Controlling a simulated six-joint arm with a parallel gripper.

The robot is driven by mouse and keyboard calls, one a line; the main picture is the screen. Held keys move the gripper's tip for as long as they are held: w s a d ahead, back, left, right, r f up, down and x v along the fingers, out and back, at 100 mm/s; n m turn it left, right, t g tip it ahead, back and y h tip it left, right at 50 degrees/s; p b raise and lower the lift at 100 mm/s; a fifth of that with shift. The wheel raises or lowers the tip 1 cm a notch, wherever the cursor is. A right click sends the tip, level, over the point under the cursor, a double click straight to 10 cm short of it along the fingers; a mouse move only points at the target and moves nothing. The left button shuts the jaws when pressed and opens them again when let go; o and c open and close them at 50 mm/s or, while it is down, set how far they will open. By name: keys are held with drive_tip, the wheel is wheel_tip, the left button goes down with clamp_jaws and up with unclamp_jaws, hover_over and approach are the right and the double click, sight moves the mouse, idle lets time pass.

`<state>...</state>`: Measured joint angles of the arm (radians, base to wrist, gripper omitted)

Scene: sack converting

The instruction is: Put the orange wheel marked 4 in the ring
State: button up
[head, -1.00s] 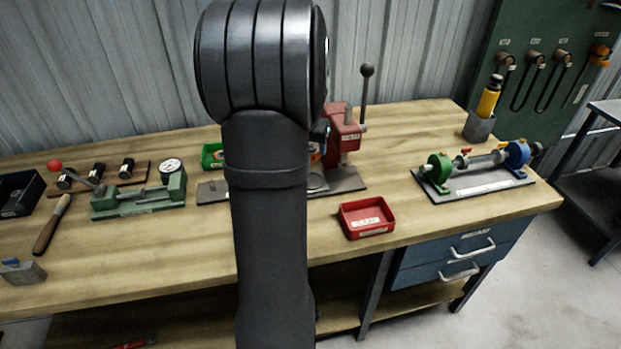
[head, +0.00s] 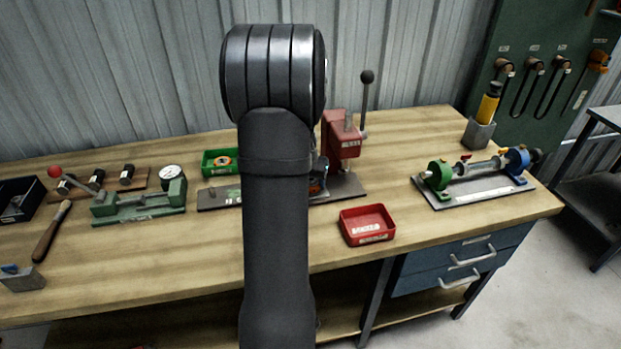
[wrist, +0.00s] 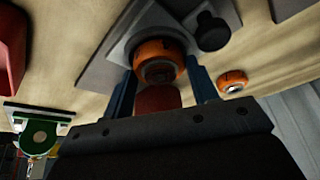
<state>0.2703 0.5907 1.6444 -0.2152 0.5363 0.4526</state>
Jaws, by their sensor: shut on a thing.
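My gripper (wrist: 162,78) has its two blue fingers on either side of an orange wheel (wrist: 157,50) in the wrist view and is shut on it. The wheel has a grey hub and dark marks on its rim that I cannot read. It is over or against a grey plate (wrist: 118,50); contact cannot be told. In the head view my arm hides most of the gripper, with a bit of blue finger (head: 322,166) showing in front of the red press (head: 342,138). A second orange wheel (wrist: 232,80) shows to the right in the wrist view. I cannot make out the ring clearly.
A green tray (head: 207,169) with an orange piece stands left of my arm. A red tray (head: 347,233) stands at the front edge. A green-and-blue fixture (head: 475,190) is at right, a green gauge fixture (head: 140,204) at left. Wood between the red tray and right fixture is clear.

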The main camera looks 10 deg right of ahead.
drive_tip(key=o, duration=1.1)
drive_tip(key=shift+f, duration=0.1)
drive_tip(key=shift+c, duration=0.2)
drive_tip(key=v, duration=1.2)
drive_tip(key=shift+r, duration=0.25)
drive_tip(key=shift+w+f, duration=0.1)
drive_tip(key=x, duration=1.2)
drive_tip(key=shift+r, duration=1.4)
